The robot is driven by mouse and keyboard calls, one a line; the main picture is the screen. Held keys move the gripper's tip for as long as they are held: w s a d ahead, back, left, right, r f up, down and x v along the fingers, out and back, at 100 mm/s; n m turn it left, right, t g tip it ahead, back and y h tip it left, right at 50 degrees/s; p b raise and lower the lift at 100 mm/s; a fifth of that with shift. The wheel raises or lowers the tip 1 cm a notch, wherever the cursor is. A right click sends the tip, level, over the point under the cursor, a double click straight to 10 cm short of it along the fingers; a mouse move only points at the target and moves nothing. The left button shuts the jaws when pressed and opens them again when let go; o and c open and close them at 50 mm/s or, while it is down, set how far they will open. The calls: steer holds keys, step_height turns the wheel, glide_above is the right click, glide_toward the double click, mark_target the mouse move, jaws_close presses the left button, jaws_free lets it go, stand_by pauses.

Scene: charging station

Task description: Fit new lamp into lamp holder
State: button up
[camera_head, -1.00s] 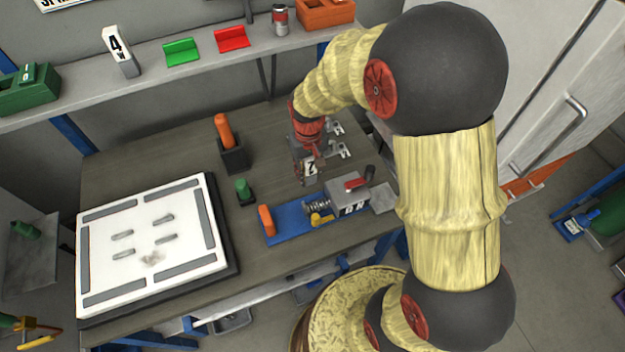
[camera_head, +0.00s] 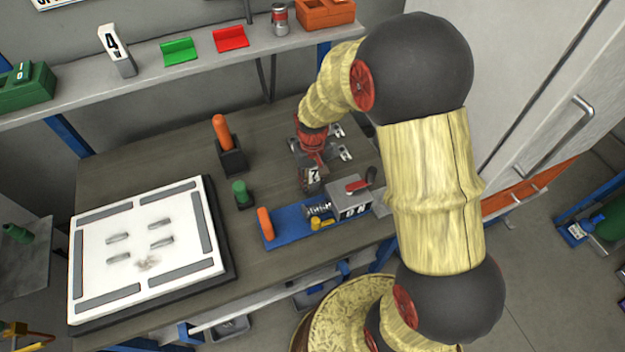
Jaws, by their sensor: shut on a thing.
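My gripper (camera_head: 311,160) points down over the back right of the workbench. It is shut on a small grey block marked 7 (camera_head: 313,176). The block hangs just behind the blue fixture; I cannot tell whether it touches anything. The fingers are small and partly hidden. I cannot make out for certain which thing is the lamp or the lamp holder. A green-topped piece in a black base (camera_head: 241,192) stands left of my gripper. The blue fixture (camera_head: 289,226) carries an orange handle, a spring, a yellow piece and a grey box with a red lever (camera_head: 349,195).
An orange handle (camera_head: 222,130) stands in a black block. A white panel (camera_head: 150,238) fills the bench's left. Metal brackets (camera_head: 343,150) lie behind my gripper. The shelf (camera_head: 150,84) holds a block marked 4, green and red holders and a can. Bare bench lies between.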

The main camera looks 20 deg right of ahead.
steer(key=o, duration=1.2)
steer(key=shift+c, duration=0.2)
